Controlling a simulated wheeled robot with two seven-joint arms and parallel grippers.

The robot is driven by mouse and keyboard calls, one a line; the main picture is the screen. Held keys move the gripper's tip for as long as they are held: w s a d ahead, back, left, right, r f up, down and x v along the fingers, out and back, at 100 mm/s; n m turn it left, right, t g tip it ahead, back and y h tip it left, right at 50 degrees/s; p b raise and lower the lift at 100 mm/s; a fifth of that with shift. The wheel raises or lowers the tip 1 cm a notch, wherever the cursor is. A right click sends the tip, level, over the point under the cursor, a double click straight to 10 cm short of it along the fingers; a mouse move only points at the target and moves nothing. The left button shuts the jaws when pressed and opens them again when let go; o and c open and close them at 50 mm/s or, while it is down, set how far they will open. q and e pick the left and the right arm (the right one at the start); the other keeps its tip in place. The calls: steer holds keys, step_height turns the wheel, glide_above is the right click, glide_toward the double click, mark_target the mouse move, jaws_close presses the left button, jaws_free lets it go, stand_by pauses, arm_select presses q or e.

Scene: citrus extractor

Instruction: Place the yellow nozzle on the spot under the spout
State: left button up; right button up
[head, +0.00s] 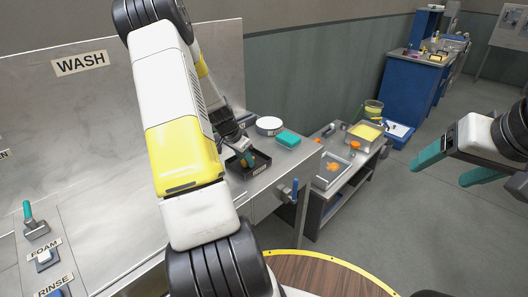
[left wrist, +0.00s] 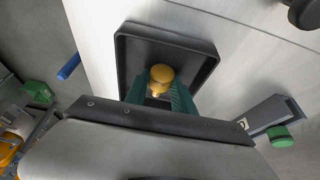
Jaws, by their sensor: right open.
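The yellow nozzle (left wrist: 161,76) shows in the left wrist view between the teal fingertips of my left gripper (left wrist: 160,88), which lie close on both its sides. My left gripper (head: 246,160) appears shut on the nozzle, inside or just above a black square tray (left wrist: 127,62). In the head view this tray (head: 262,168) sits on the metal counter, and the nozzle is hidden there by the gripper. I cannot tell if the nozzle touches the tray floor. My right gripper (head: 452,160) is open and empty at the right, over the floor. I cannot make out the spout or its spot.
A round white item (head: 269,125) and a teal block (head: 288,139) stand beyond the tray. A blue-handled valve (head: 289,190) juts from the counter front. A lower bench holds a metal tray (head: 331,171) and a yellow-filled pan (head: 366,133). Floor at right is clear.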

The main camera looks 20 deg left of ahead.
arm_select(q)
jaws_close()
steer(key=shift+r, duration=0.1)
